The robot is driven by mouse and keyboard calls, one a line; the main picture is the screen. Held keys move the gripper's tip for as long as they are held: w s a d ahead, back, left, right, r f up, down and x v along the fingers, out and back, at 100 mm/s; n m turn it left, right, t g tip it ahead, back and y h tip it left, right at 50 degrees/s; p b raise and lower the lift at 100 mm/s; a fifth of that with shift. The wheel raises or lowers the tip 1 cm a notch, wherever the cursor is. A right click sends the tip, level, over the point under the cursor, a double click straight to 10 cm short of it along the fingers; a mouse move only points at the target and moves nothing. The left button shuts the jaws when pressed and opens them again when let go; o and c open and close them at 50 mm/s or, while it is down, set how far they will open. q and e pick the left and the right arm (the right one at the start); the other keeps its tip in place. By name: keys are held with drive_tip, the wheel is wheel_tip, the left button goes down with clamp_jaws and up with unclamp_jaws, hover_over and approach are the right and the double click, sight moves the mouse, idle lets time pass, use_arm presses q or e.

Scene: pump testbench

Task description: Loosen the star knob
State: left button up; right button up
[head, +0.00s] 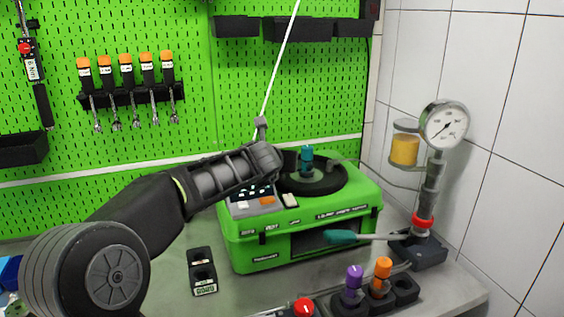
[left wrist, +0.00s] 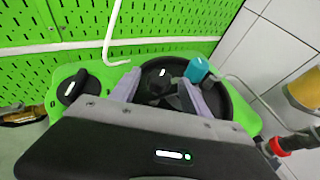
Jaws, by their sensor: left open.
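My left gripper (left wrist: 160,88) is open, its two grey fingers apart over the round black plate (left wrist: 230,106) on top of the green machine (head: 253,235). A dark knob with a white mark (left wrist: 159,78) shows between the fingertips in the left wrist view; I cannot tell whether they touch it. Another black knob with a white mark (left wrist: 76,86) sits left of the fingers. Neither knob is clearly star-shaped here. A teal fitting (left wrist: 197,69) stands beside the right finger and shows in the head view (head: 307,160). My left wrist hides the knobs there.
A white rod (head: 280,70) slants down behind my wrist. A teal-handled lever (head: 340,237) crosses the machine's front. A gauge stand (head: 428,190) rises at the right. Purple (head: 354,278) and orange (head: 382,269) capped pieces and a small black block (head: 202,271) stand in front.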

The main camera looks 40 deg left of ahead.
use_arm(q)
drive_tip(key=shift+x, duration=1.1)
clamp_jaws()
